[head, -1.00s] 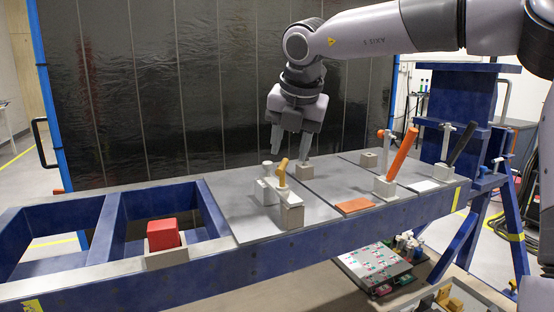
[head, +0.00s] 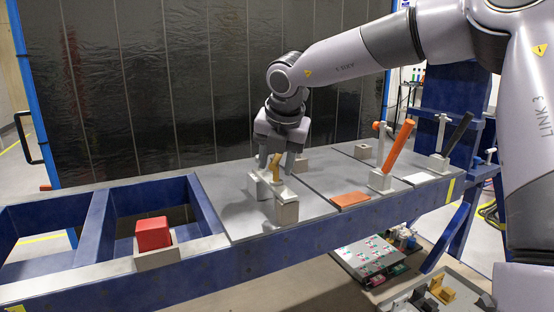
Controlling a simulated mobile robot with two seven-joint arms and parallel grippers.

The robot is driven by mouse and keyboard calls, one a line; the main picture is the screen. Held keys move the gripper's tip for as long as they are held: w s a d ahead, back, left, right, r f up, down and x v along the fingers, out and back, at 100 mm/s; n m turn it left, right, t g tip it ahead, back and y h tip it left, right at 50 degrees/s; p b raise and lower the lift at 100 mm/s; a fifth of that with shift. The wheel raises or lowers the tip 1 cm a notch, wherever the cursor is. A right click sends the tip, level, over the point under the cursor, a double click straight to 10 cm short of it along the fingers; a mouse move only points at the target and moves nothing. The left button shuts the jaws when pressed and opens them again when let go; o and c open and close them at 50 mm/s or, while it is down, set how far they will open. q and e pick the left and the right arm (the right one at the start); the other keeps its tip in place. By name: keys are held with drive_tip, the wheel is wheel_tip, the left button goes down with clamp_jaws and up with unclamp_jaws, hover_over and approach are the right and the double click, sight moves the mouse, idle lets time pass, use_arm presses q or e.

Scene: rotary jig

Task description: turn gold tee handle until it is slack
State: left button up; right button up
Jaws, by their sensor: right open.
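The gold tee handle (head: 276,164) stands on a grey clamp fixture (head: 286,207) on the metal plate of the blue bench. My right gripper (head: 276,165) points down over the fixture, with its open fingers around or just beside the gold handle. From this angle I cannot tell whether the fingers touch it. The gripper partly hides the handle's top. My left gripper is out of view.
An orange lever (head: 399,144) and a black lever (head: 458,132) rise from fixtures to the right. A red block (head: 153,233) sits in a grey holder at the left. An orange pad (head: 350,200) lies on the plate. Open bays are in the bench's left part.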

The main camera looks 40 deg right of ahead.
clamp_jaws()
drive_tip(key=shift+n, duration=0.3)
